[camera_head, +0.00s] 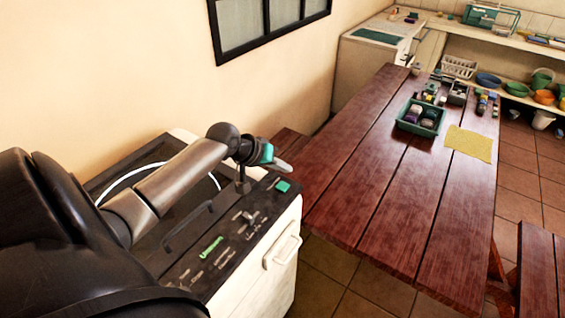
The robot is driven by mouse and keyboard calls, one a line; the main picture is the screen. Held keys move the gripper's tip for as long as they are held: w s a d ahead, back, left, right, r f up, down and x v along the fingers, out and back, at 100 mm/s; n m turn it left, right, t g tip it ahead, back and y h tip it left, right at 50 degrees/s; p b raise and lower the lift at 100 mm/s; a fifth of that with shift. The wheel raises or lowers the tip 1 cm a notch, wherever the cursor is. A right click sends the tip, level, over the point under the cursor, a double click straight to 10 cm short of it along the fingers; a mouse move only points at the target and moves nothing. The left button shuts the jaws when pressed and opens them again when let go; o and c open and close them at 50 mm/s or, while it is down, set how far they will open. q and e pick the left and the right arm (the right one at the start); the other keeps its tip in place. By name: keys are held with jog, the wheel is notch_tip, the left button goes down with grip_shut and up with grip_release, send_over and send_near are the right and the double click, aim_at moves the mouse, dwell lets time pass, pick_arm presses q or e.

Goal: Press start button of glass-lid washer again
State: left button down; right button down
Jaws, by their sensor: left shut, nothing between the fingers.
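The glass-lid washer (262,290) stands at the lower left, white with a dark top. Its dark glass lid shows partly behind my left arm. The control panel (228,250) runs along the top's front edge, with knobs, pale markings and a green label (211,246). A square green button (283,186), apparently the start button, sits at the panel's far right end. My left gripper (284,167) is shut and empty, its tips just above the button in the picture. A gap shows between them in the picture; the height over the panel is hard to tell.
A dark red plank table (400,185) stands right of the washer, holding a green tray (420,117), a yellow cloth (468,143) and small items. A bench (540,270) is at the lower right. Another white appliance (372,60) and shelves stand at the back.

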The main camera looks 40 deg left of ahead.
pick_arm(q)
jog(key=shift+w+a+r+n+t, duration=0.15)
jog(key=shift+w+a+r+n, duration=0.1)
jog(key=shift+w+a+r, duration=0.25)
jog(key=shift+w+a+r+n+t, duration=0.15)
jog(key=shift+w+a+r+n, duration=0.1)
jog(key=shift+a+r, duration=0.4)
jog(key=shift+f, duration=0.25)
jog(key=b, duration=0.9)
send_over(280, 188)
notch_tip(280, 188, down, 8)
jog(key=shift+r, duration=0.2)
jog(key=shift+f, duration=0.45)
jog(key=shift+f, duration=0.15)
dwell(0.3)
jog(key=shift+f, duration=0.3)
